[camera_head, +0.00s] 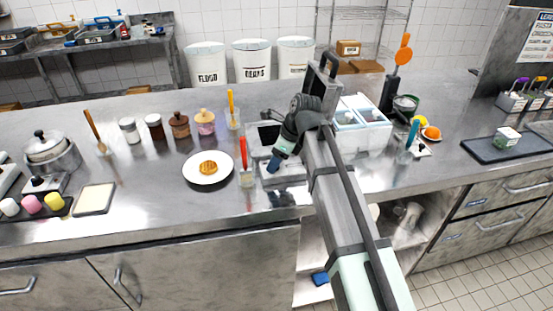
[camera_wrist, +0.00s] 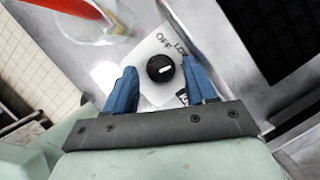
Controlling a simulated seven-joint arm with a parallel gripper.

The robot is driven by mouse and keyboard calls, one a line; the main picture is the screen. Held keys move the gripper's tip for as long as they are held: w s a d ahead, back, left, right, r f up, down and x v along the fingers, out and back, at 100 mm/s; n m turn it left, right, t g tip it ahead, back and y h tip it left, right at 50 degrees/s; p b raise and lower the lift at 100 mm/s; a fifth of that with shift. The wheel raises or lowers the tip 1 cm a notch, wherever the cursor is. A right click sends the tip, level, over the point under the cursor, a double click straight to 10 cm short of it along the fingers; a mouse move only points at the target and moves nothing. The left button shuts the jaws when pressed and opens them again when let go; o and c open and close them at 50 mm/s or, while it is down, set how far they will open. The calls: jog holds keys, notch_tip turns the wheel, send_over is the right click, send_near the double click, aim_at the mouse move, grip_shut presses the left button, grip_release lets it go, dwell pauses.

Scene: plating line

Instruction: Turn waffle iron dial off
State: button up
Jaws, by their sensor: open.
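The waffle iron's black round dial (camera_wrist: 160,68) shows in the wrist view on a pale label plate (camera_wrist: 150,46). "OFF" is printed above the dial, "LOW" at its upper right, and another label at lower right is partly hidden by a finger. The dial's white mark points right, away from "OFF". My gripper (camera_wrist: 158,72) is open, with one blue finger on each side of the dial; contact cannot be told. In the head view my gripper (camera_head: 273,164) is at the front of the waffle iron (camera_head: 266,132), and my arm hides part of the iron and the dial.
A glass jar with a red-handled utensil (camera_head: 244,155) stands close left of my gripper. A white plate with a waffle (camera_head: 190,178) lies further left. A white divided bin (camera_head: 363,138) stands right of my arm. The counter front near the plate is clear.

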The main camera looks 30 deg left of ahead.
jog(key=shift+c, duration=0.3)
grip_shut()
